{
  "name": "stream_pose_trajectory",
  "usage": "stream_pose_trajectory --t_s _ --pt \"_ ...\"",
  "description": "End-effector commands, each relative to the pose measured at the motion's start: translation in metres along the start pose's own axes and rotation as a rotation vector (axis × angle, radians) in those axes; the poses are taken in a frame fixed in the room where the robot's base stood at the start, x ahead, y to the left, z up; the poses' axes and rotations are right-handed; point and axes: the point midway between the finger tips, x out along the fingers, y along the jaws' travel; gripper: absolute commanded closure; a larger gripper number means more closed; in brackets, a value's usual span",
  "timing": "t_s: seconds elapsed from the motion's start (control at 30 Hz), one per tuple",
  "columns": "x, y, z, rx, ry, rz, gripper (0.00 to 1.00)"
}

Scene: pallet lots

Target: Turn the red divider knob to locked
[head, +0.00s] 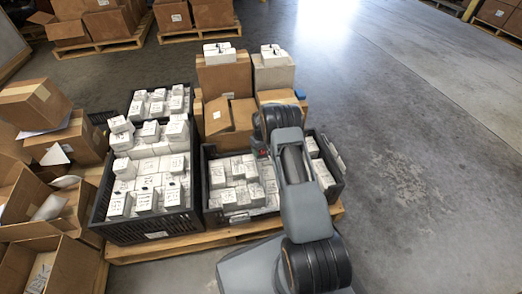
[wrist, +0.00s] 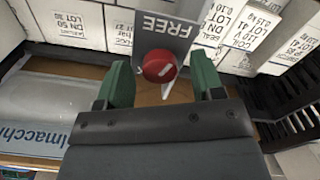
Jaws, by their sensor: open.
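My gripper (wrist: 161,75) is open, with one green finger on each side of the knob. A gap shows between each finger and the knob; I see no contact. In the head view my arm covers most of the gripper area over the right black crate (head: 213,214). A small reddish spot shows beside the arm there, too small to identify.
White labelled boxes (wrist: 242,28) stand close around the plate. A second black crate (head: 130,232) full of white boxes is at the left on the wooden pallet (head: 175,248). Cardboard boxes (head: 222,77) stand behind. The floor (head: 415,150) at the right is clear.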

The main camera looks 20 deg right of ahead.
Motion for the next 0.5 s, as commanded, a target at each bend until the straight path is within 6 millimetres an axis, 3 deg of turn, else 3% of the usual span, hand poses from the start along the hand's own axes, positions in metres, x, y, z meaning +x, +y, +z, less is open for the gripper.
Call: stream_pose_trajectory --t_s 0.1,0.5 --pt "-0.0003 0.0001 -0.0001 0.0 0.0 0.0 0.41" --pt "-0.0004 0.0001 -0.0001 0.0 0.0 0.0 0.79"
